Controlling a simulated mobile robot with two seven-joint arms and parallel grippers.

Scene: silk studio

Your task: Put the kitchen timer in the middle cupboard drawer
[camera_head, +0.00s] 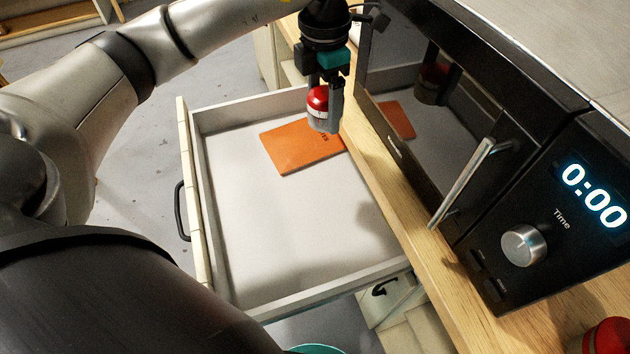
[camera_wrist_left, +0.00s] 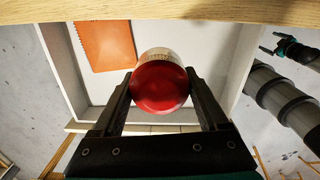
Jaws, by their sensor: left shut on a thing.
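The kitchen timer (camera_head: 318,101), with a red top and a pale base, is held by my left gripper (camera_head: 325,112), which is shut on it. In the left wrist view the timer's red dome (camera_wrist_left: 159,88) sits between the two black fingers (camera_wrist_left: 160,95). The gripper points down over the open cupboard drawer (camera_head: 240,290), near its back edge by the worktop. The timer appears above the drawer floor, not touching it. My right gripper is not in the head view; a dark gripper-like part (camera_wrist_left: 290,47) shows at the right of the left wrist view, its jaw state unclear.
An orange notebook (camera_head: 295,150) lies in the drawer, below and left of the timer; the drawer's front half is clear. A black microwave (camera_head: 480,190) with a metal handle stands on the wooden worktop (camera_head: 445,280) to the right. Another red object (camera_head: 608,337) is at bottom right.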

